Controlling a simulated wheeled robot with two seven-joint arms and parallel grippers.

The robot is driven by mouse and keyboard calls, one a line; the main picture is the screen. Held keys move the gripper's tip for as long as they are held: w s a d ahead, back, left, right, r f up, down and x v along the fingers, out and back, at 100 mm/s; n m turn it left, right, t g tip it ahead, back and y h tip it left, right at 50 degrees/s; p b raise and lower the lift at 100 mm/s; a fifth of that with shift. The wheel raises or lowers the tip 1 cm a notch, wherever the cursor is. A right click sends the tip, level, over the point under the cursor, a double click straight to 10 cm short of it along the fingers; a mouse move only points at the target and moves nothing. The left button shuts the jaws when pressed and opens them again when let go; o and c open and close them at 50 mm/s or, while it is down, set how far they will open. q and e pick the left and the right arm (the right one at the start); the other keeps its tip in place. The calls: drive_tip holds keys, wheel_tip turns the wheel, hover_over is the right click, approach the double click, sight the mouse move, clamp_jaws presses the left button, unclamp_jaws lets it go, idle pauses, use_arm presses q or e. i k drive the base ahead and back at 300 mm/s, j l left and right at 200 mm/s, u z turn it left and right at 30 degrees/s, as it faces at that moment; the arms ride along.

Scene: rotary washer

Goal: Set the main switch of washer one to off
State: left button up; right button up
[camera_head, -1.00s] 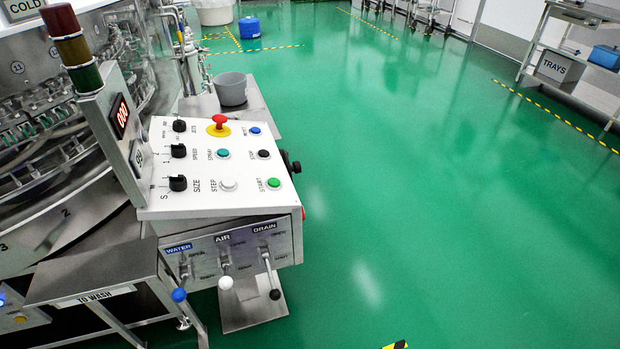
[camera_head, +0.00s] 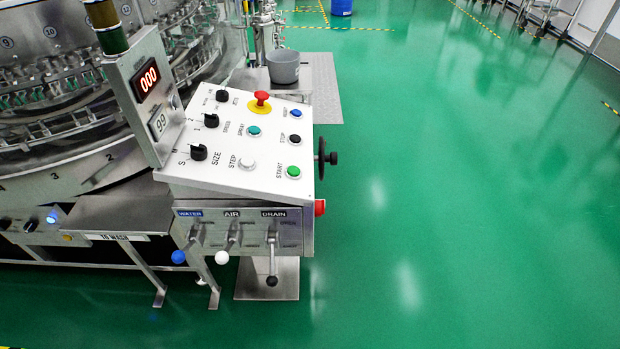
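The washer (camera_head: 60,95) is a large round steel machine at the left, with numbers along its rim. Its white sloped control panel (camera_head: 235,179) stands in the middle left, with three black knobs, a red emergency stop (camera_head: 261,98) and several coloured buttons. On the panel's right side are a black handwheel (camera_head: 322,158) and a red part (camera_head: 320,207), seen nearly edge-on. I cannot tell from here which part is the main switch, nor its setting. No label naming this as washer one is readable. Neither of my grippers is in view.
Below the panel, the water (camera_head: 178,257), air (camera_head: 222,257) and drain (camera_head: 272,280) levers stick out. A steel "TO WASH" table (camera_head: 120,212) stands at left. A grey bucket (camera_head: 283,68) stands behind the panel. The green floor (camera_head: 450,200) to the right is clear.

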sight(320, 207)
drive_tip(key=i+j+z, duration=0.35)
drive_tip(key=j, duration=0.25)
drive_tip(key=i+j+z, duration=0.15)
drive_tip(key=j, duration=0.2)
drive_tip(key=k+l+u, duration=0.25)
drive_tip(key=k+l, duration=0.3)
drive_tip(key=k+l+u, duration=0.25)
drive_tip(key=k+l, duration=0.2)
drive_tip(key=k, duration=0.2)
drive_tip(key=i+l+u, duration=0.25)
drive_tip(key=l, duration=0.4)
drive_tip(key=l+u, duration=0.25)
drive_tip(key=l, duration=0.4)
